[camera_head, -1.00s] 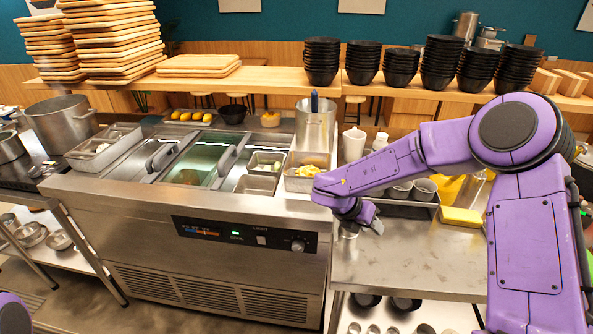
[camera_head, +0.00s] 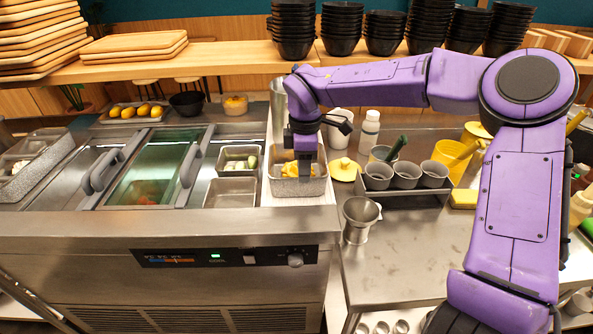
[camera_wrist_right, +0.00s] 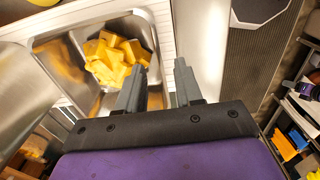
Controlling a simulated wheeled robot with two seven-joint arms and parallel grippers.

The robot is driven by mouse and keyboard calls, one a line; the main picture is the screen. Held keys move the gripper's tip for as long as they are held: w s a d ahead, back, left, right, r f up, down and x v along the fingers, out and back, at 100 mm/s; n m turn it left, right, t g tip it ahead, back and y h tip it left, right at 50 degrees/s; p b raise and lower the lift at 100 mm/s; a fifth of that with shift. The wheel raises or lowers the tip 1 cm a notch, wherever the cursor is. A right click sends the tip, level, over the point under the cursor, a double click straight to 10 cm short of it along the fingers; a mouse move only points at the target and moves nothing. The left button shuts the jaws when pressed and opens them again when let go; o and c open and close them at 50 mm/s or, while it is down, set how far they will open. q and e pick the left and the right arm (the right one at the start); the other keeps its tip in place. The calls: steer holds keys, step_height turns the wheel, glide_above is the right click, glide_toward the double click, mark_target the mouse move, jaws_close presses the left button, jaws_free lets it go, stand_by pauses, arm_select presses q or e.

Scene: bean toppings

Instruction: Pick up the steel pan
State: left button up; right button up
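A steel pan (camera_head: 283,187) with yellow chunks stands on the right end of the steel counter. In the right wrist view the pan (camera_wrist_right: 138,28) is left of centre, chunks inside. My right gripper (camera_head: 304,172) points down over the pan's right part. Its fingers (camera_wrist_right: 160,64) are apart with nothing held between them; the pan's right rim appears in line with the gap. I cannot tell if they touch it. A second pan with green pieces (camera_head: 238,172) and an empty-looking pan (camera_head: 230,193) sit in the counter to the left. My left gripper is out of view.
Right of the pan are a steel jigger-like cup (camera_head: 357,218), a yellow lid (camera_head: 345,169), a white bottle (camera_head: 369,130) and a holder with grey cups (camera_head: 405,196). Stacked black bowls (camera_head: 293,30) stand on the shelf behind. The front right counter is clear.

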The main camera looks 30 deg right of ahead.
mark_target(299, 185)
steer(key=f, duration=0.2)
steer(key=w+f+p, duration=0.1)
steer(key=f, duration=0.1)
steer(key=a+f+p, duration=0.1)
steer(key=f, duration=0.1)
steer(key=shift+w, duration=0.15)
steer(key=shift+f, duration=0.15)
steer(key=shift+s, duration=0.4)
steer(key=shift+w, duration=0.1)
jaws_close()
steer(key=shift+r, duration=0.2)
